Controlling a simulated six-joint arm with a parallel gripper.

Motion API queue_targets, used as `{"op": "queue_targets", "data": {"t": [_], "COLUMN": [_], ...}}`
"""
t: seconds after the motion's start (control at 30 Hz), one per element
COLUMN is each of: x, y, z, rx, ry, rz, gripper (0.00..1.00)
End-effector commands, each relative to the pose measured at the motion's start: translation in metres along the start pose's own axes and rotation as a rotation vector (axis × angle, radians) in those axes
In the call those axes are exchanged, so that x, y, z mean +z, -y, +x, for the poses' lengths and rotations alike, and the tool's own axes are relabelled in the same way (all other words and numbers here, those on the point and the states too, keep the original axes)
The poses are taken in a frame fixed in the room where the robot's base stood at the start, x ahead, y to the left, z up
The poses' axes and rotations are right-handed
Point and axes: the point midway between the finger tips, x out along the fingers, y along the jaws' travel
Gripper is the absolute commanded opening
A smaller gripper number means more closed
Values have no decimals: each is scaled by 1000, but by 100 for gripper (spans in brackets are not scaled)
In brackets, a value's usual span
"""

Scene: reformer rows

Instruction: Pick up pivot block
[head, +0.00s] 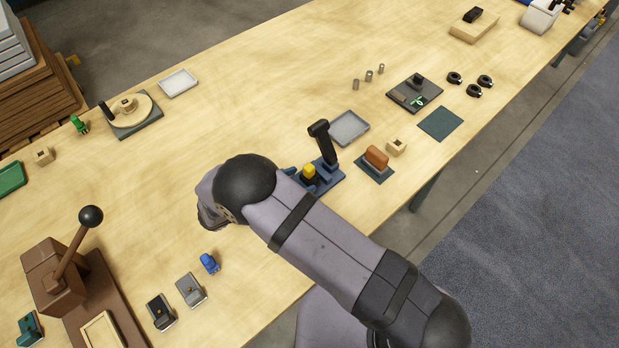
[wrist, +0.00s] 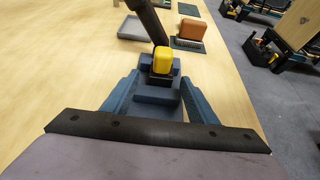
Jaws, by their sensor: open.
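My gripper (wrist: 158,88) shows in the wrist view with its two blue-grey fingers apart and nothing visibly held between them. A yellow block (wrist: 162,60) lies in line just beyond the fingers, on a dark blue fixture with a black lever. In the head view the yellow block (head: 309,171) sits at the fixture (head: 328,182), partly hidden by my arm. I cannot tell which piece is the pivot block; a small beige block with a hole (head: 396,146) stands beyond the fixture. Contact between the fingers and the fixture is unclear.
A brown block (head: 376,157) on a dark pad and a grey tray (head: 349,128) are close to the fixture. A tall black lever handle (head: 319,129) rises beside the yellow block. A brown lever press (head: 58,275) stands at left.

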Motion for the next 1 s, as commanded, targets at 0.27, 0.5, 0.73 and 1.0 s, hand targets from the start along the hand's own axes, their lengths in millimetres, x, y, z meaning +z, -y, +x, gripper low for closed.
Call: {"op": "queue_targets", "data": {"t": [0.27,0.5,0.73,1.0], "x": [9,6,6,6], "y": [3,2,2,2], "z": [31,47,47,47], "rx": [-5,-1,-1,-1], "ry": [0,0,0,1], "rz": [-1,0,0,1], "gripper": [53,53,46,7]}}
